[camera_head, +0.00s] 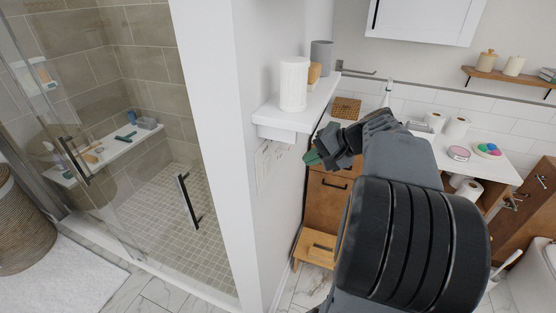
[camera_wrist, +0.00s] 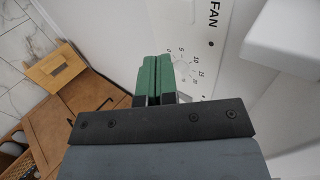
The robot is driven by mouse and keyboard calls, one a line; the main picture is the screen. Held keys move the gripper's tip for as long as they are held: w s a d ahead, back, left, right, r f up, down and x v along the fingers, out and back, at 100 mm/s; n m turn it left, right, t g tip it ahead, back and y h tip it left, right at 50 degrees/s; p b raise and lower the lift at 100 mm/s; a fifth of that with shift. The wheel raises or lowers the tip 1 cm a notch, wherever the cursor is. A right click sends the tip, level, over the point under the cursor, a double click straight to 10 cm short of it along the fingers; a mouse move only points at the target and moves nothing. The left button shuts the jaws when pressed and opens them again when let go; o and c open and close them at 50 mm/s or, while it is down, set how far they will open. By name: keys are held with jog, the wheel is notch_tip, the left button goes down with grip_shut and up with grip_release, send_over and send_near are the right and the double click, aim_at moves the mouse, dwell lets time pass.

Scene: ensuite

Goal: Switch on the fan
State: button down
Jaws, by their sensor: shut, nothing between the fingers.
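The white fan panel (camera_wrist: 214,62) is in the wrist view, printed with the word FAN and a timer scale with 5, 10 and 15 marks. Its round white dial (camera_wrist: 181,69) is partly hidden behind my green fingertips. My gripper (camera_wrist: 158,62) is shut and empty, its fingertips over the left side of the dial. I cannot tell whether they touch it. In the head view my gripper (camera_head: 312,158) is beside the side wall, below the white shelf. The panel shows faintly on that wall (camera_head: 268,162), seen at a steep angle.
The white shelf (camera_head: 295,108) with a white canister (camera_head: 293,83) juts out above the panel. A wooden cabinet (camera_head: 328,200) and a small wooden stool (camera_head: 316,247) stand below my arm. A glass shower door (camera_head: 150,190) is at the left.

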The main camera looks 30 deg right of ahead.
aim_at(269, 164)
jog(key=shift+w+a+f+p, duration=0.4)
jog(key=shift+w+a+f, duration=0.2)
jog(key=shift+w+a, duration=0.5)
jog(key=shift+w+a+f+p, duration=0.35)
jog(key=shift+w+a+f, duration=0.3)
jog(key=shift+w+a, duration=0.45)
jog(key=shift+w+a+f+p, duration=0.4)
jog(key=shift+w+a+f, duration=0.2)
jog(key=shift+w+a, duration=0.5)
jog(key=shift+w+d, duration=0.2)
jog(key=shift+d, duration=0.05)
